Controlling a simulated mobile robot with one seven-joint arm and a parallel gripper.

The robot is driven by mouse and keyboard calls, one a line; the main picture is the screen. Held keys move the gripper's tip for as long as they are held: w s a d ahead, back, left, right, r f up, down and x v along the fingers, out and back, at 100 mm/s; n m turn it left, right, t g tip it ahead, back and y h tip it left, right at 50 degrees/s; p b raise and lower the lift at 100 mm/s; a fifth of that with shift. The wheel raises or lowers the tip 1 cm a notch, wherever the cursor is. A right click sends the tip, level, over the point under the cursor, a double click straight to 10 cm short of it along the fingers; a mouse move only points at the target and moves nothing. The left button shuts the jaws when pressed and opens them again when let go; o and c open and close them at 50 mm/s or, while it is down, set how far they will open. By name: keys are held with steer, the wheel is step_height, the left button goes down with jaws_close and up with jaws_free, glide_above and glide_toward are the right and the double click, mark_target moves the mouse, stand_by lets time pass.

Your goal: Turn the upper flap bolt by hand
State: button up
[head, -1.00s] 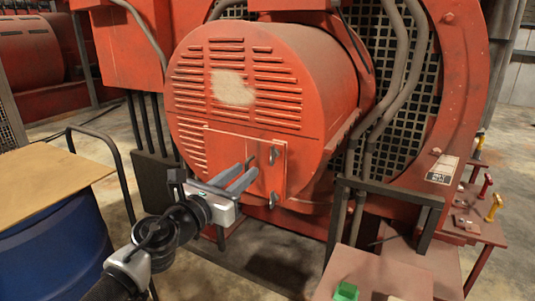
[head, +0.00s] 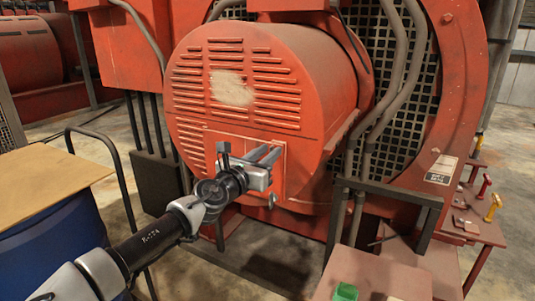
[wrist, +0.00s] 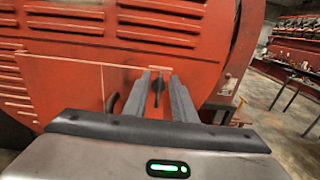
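The red flap (head: 280,170) is a flat panel on the front of the slatted round red housing, and it also shows in the wrist view (wrist: 88,85). The upper flap bolt (wrist: 157,88) is a small dark piece between my fingertips in the wrist view. In the head view my gripper hides it. My gripper (head: 266,154) points at the flap's upper right; its grey fingers (wrist: 161,84) stand apart on either side of the bolt. I see no clear contact. A dark handle (wrist: 111,103) is left of the fingers. The lower bolt (head: 272,200) hangs below the gripper.
Grey pipes (head: 392,85) and a dark metal frame (head: 390,193) stand right of the housing. A blue drum (head: 55,240) with a board (head: 45,183) on it is at the left. A table with a green block (head: 345,292) is at the lower right.

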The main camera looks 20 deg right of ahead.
steer(key=shift+f, duration=0.1)
jaws_close()
steer(key=shift+s, duration=0.1)
